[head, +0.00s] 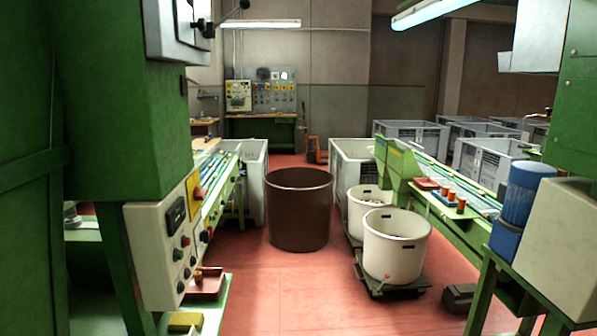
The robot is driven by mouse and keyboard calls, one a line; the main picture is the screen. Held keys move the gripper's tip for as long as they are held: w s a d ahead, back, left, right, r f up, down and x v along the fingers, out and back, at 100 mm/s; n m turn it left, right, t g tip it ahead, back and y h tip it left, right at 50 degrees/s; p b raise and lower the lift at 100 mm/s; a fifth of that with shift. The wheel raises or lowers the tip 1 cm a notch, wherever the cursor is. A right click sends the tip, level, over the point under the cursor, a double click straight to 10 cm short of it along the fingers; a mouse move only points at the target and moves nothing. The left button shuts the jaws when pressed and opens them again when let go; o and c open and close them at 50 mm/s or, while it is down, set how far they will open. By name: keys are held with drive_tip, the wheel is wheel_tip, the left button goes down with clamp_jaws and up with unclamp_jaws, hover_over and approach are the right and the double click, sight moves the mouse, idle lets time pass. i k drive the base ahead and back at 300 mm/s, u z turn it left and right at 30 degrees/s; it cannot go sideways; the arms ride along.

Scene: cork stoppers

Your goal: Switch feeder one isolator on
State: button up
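A cream control box (165,250) is on the green machine at the left, seen at an angle. Its face has a dark display and several small knobs or buttons. A yellow plate with a red part (194,192) is at its upper right edge and looks like a rotary isolator; its position and any label are too small to read. A grey box (172,32) with black knobs is higher up on the same machine. I cannot tell which is feeder one's isolator. My gripper is not in view.
A brown drum (300,212) stands on the red floor ahead. Two white buckets (397,246) (368,206) stand on low dollies to its right. A green conveyor machine (455,205) runs along the right. The red floor (270,295) in front is clear.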

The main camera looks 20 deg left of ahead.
sight(200, 195)
drive_tip(key=u, duration=0.3)
drive_tip(key=i, duration=1.5)
drive_tip(key=u, duration=0.85)
